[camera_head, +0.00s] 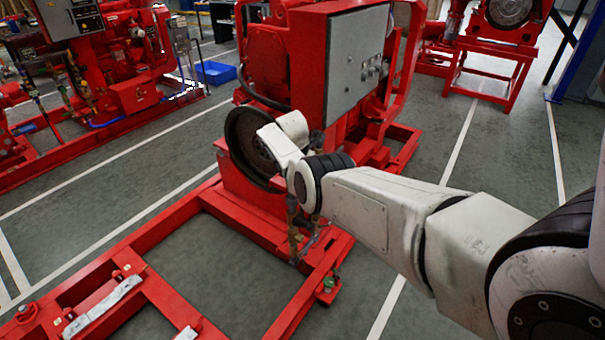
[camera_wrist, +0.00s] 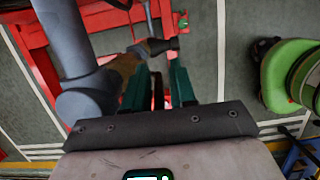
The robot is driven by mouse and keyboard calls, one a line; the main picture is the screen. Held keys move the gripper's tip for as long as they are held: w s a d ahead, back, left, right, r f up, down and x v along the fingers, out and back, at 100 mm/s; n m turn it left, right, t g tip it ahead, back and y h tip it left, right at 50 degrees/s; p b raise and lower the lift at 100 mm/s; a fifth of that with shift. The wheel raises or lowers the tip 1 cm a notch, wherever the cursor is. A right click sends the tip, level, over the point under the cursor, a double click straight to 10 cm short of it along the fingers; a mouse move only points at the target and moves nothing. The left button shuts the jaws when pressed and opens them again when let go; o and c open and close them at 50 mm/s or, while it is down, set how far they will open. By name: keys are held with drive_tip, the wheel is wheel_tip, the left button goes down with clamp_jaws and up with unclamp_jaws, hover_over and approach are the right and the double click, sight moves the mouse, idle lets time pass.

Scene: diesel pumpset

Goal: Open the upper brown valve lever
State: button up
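The brass valve fittings (camera_head: 293,222) hang in a vertical line in front of the red pumpset, just below my wrist. In the wrist view, a brass-brown fitting (camera_wrist: 124,64) joins a grey pipe (camera_wrist: 68,38) at the left, with a dark stub (camera_wrist: 160,45) beyond the fingertips. My gripper (camera_wrist: 158,74) has two green fingers spread apart. In the head view my arm hides the fingers and the upper lever.
The red pumpset frame (camera_head: 230,222) surrounds the valve area, with a dark flywheel (camera_head: 250,145) at the left and a grey control box (camera_head: 352,62) above. Red floor beams (camera_head: 160,230) extend to the left.

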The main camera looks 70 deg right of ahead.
drive_tip(key=shift+o, duration=0.7)
drive_tip(key=shift+s+f, duration=0.15)
drive_tip(key=shift+f, duration=0.1)
drive_tip(key=shift+r, duration=0.1)
drive_tip(key=shift+w+r+p, duration=0.2)
drive_tip(key=shift+r+p, duration=0.1)
drive_tip(key=shift+r, duration=0.15)
drive_tip(key=p+v, duration=0.1)
drive_tip(key=v, duration=0.8)
drive_tip(key=shift+s+a+r+p, duration=0.1)
drive_tip(key=shift+a+r+p, duration=0.05)
drive_tip(key=shift+r+p, duration=0.25)
